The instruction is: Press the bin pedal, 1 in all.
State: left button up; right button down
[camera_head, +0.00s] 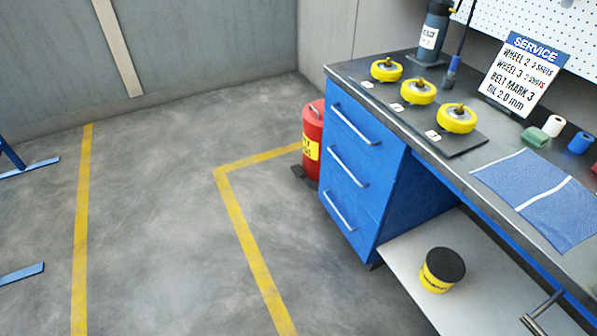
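The red bin (312,140) with a yellow label stands on the floor against the left end of the blue workbench cabinet. Its right side is hidden behind the cabinet. The lid on top looks shut. A small dark pedal (298,171) sticks out at the bin's foot on the left, close to the floor. Neither of my grippers shows clearly in this view, and nothing touches the bin or the pedal.
The blue drawer cabinet (360,170) stands right of the bin. Yellow wheels (418,91), a service sign (521,72) and a blue cloth (540,195) are on the bench. A yellow-black can (441,270) sits on the lower shelf. Floor left of the bin is clear.

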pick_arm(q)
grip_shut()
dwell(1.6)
